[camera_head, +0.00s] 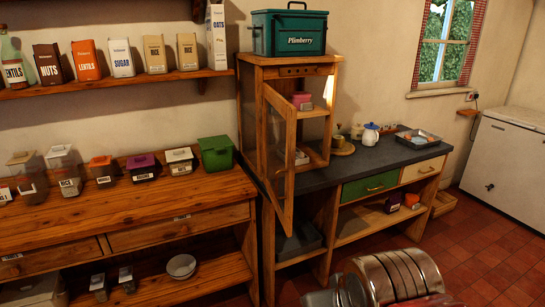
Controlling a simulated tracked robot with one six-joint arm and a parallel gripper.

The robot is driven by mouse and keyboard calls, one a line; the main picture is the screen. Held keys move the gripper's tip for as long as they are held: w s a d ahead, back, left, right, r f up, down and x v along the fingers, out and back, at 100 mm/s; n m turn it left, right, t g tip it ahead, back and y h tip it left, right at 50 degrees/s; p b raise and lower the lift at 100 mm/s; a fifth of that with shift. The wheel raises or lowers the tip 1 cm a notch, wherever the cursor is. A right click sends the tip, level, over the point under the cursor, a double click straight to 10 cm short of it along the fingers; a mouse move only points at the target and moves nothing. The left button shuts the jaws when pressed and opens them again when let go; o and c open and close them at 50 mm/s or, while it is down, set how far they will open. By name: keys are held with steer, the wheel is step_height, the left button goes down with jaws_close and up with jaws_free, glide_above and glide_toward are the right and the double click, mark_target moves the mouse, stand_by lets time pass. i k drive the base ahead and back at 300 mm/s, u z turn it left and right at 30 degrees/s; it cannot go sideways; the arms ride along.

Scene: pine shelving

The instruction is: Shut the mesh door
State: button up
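The mesh door (290,165) hangs open on the pine cabinet (290,66) in the middle of the view. It is a tall wooden frame with a see-through mesh panel. Its hinge side is at the cabinet's left front, and its free edge stands out toward me, partly covering the cabinet's opening. Shelves with small items show inside, to the right of the door. My gripper is not in view. A ribbed metal part at the bottom right looks like part of my own arm, apart from the door in the picture.
A teal Plimberry box (290,33) sits on the cabinet. The dark counter (335,178) holds a white jug (370,134) and a metal tray (419,138). A wooden bench (115,225) with several containers stands left. Red tiled floor (490,245) is open at right.

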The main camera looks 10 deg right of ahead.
mark_target(286, 110)
steer(key=z, duration=0.05)
steer(key=i, duration=1)
steer(key=u, duration=2.05)
steer(key=k, duration=0.95)
steer(key=z, duration=0.05)
